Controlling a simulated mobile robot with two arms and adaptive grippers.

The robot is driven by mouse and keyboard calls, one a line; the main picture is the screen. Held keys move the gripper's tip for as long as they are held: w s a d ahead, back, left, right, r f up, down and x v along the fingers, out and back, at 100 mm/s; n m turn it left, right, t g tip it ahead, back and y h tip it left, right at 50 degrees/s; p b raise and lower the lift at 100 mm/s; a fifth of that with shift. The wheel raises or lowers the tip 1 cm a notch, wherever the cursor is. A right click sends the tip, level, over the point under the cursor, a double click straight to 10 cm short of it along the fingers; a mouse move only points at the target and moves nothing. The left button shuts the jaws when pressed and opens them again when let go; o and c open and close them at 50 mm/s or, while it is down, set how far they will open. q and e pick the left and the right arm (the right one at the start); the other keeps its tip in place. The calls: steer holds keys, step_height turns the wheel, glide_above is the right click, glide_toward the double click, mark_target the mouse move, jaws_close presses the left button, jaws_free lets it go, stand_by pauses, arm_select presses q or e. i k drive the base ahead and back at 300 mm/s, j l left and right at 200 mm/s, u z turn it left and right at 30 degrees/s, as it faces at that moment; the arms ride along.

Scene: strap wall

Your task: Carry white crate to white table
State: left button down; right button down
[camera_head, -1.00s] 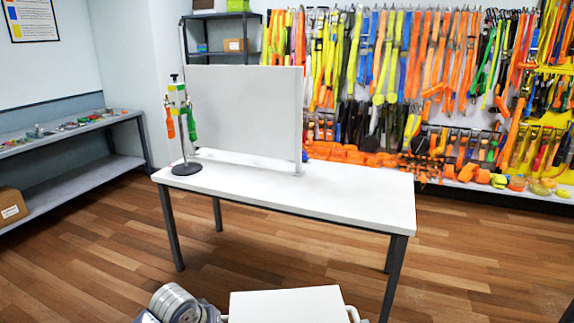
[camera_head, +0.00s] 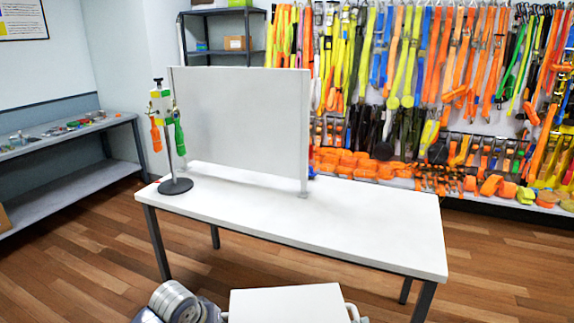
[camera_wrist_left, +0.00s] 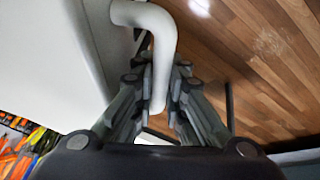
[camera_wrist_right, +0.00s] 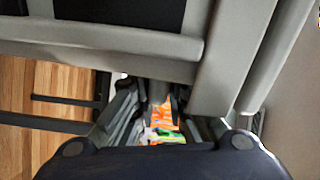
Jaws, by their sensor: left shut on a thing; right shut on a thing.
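The white crate (camera_head: 286,304) is at the bottom of the head view, with a white handle at each side. Only its upper part shows. The white table (camera_head: 390,233) stands just ahead of it, with a clear strip of floor seen between them. In the left wrist view my left gripper (camera_wrist_left: 157,112) is shut on the crate's curved white handle (camera_wrist_left: 150,22). In the right wrist view my right gripper (camera_wrist_right: 160,112) is shut on a grey bar, which looks like the crate's other handle.
A white upright panel (camera_head: 240,120) and a stand with straps (camera_head: 173,140) occupy the table's back and left. The table's front and right are bare. A grey shelf (camera_head: 70,150) is at left; a strap wall (camera_head: 430,80) is behind.

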mark_target(374, 231)
steer(key=i+j+z, duration=0.2)
steer(key=i, duration=0.25)
steer(key=i+j+z, duration=0.1)
steer(key=i+z, duration=0.15)
steer(key=i, duration=0.2)
steer(key=i+j+z, duration=0.1)
steer(key=i+z, duration=0.4)
steer(key=i+j, duration=0.1)
steer(key=i, duration=0.6)
